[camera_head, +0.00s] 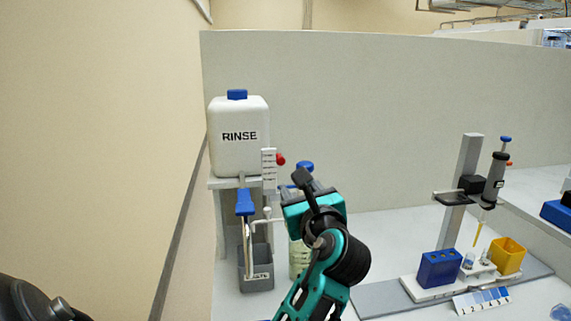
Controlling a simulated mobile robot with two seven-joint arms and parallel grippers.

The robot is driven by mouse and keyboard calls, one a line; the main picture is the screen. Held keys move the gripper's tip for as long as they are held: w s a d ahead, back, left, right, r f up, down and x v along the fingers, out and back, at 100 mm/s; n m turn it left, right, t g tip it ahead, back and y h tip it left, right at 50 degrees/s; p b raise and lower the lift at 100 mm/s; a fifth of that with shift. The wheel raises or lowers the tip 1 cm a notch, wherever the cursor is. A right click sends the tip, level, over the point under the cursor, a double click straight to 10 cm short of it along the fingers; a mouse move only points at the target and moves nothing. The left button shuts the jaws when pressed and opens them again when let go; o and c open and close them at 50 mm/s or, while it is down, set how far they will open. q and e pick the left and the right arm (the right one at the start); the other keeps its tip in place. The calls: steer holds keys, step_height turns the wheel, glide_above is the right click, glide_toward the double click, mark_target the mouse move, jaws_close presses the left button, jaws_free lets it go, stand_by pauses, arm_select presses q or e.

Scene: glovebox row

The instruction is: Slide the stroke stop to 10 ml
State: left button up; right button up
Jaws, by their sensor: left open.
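A white scale plate (268,168) with printed marks stands upright in front of the shelf on the left; its figures are too small to read. A red knob (281,160) sticks out at its right edge and looks like the stroke stop. My left gripper (305,180), on its teal and black arm, is just right of and slightly below the knob, apart from it in the picture. It is open, its fingers partly hidden by its own body. I see nothing in it. My right gripper is out of view.
A white RINSE canister (239,136) stands on a shelf behind. Below are a blue lever (245,202) and a grey waste bin (256,273). A blue-capped bottle (299,259) is partly behind my arm. A pipette stand (466,180) with racks is at right.

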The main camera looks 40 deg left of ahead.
mark_target(281, 163)
arm_select(q)
steer(key=x, duration=1.3)
steer(key=shift+s+a+r, duration=0.15)
steer(key=shift+s+r, duration=0.05)
steer(key=shift+r, duration=0.1)
jaws_close()
steer(key=shift+f, duration=0.15)
